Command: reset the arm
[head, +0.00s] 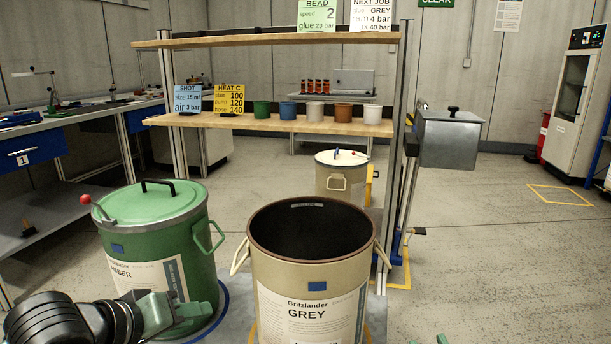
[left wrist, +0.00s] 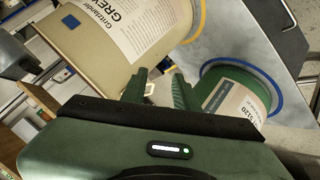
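My left arm comes in from the lower left in the head view, and its green gripper (head: 190,315) is in front of the green drum (head: 160,240). In the left wrist view the two fingers of the left gripper (left wrist: 158,82) stand apart with nothing between them. Beyond them are the cream GREY drum (left wrist: 125,40) and the green drum (left wrist: 235,95). Of my right arm only small green tips (head: 440,340) show at the bottom edge of the head view, and the rest is out of frame.
The open GREY drum (head: 310,270) stands right of the lidded green drum. Behind are a smaller lidded drum (head: 340,178) and a wooden shelf (head: 265,123) with cups and cards. A grey box (head: 450,140) hangs at the rack's right post. The floor (head: 500,260) at right is clear.

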